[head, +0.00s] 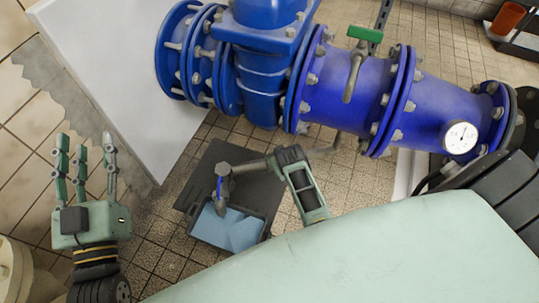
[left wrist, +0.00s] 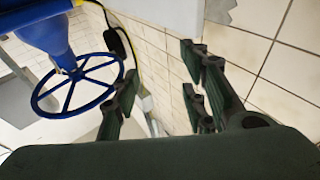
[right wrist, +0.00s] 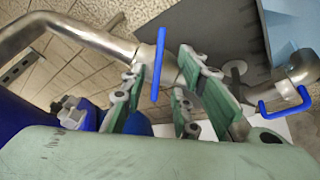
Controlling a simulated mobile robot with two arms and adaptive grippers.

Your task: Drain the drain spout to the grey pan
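The drain spout (head: 224,172) is a grey metal pipe with a blue lever near its outlet, hanging over the grey pan (head: 222,248). The pan is on the floor, light blue inside. My right gripper (head: 283,160) is at the pipe behind the spout. In the right wrist view its fingers (right wrist: 160,88) are apart, with the pipe and a blue lever (right wrist: 159,62) between their tips; I cannot tell whether they touch. The spout end with a second blue lever (right wrist: 284,100) is at right there. My left gripper (head: 85,160) is open and empty, far left of the pan.
Large blue flanged pipework (head: 270,60) runs above, with a green-handled valve (head: 364,34) and a gauge (head: 460,138). A white panel (head: 130,80) stands at left. A blue handwheel (left wrist: 75,85) shows in the left wrist view. Tiled floor (head: 165,262) left of the pan is clear.

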